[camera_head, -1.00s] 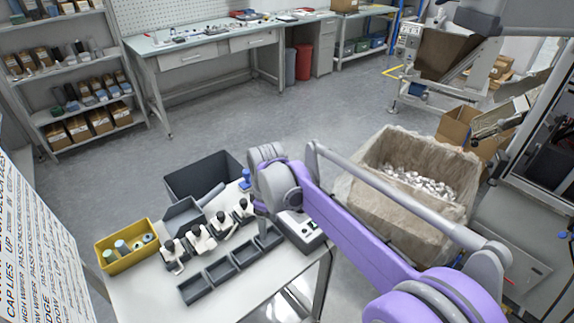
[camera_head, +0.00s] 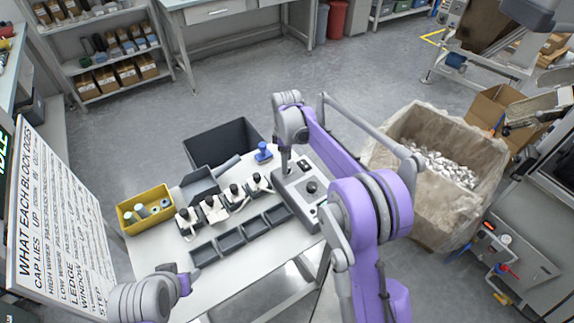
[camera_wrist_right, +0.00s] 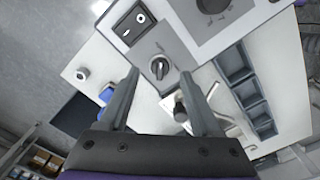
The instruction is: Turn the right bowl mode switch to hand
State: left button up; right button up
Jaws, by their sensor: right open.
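The control box (camera_head: 322,212) stands at the right end of the white table, with a dark round knob (camera_head: 311,187) on its top. In the right wrist view, a small black rotary switch (camera_wrist_right: 159,68) with a pale pointer line sits on a grey plate; its labels are too small to read. My right gripper (camera_head: 284,170) points down at the box's far left part. In the right wrist view the gripper (camera_wrist_right: 160,76) is open and empty, its fingers on either side of the rotary switch. My left arm shows at the lower left; its fingers do not show.
A rocker switch (camera_wrist_right: 130,22) and a large dial (camera_wrist_right: 212,4) are close to the rotary switch. A blue part (camera_head: 263,152), black trays (camera_head: 231,242), several white fixtures (camera_head: 238,197) and a yellow bin (camera_head: 129,226) stand on the table. A lined crate (camera_head: 405,205) is on the right.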

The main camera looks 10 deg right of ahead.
jog(key=shift+f, duration=1.2)
grip_shut()
